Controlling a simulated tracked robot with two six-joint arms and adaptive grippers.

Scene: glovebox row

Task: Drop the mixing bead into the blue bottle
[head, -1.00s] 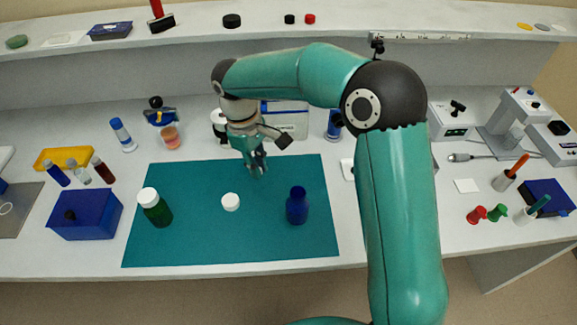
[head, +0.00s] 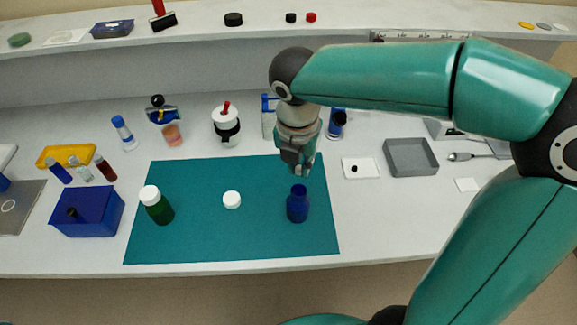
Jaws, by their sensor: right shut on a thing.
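The blue bottle (head: 297,206) stands upright and uncapped at the right of the teal mat (head: 260,240). My right gripper (head: 300,172) points down just above and behind the bottle's mouth, apart from it as far as I can tell. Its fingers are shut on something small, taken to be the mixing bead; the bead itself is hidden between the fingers. A white cap (head: 231,200) lies on the mat left of the bottle. My left gripper is not in view.
A green bottle with a white cap (head: 156,205) stands at the mat's left, beside a blue box (head: 88,211). A white plate with a small dark thing (head: 361,168) and a grey tray (head: 411,157) lie right of the mat. The mat's front is clear.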

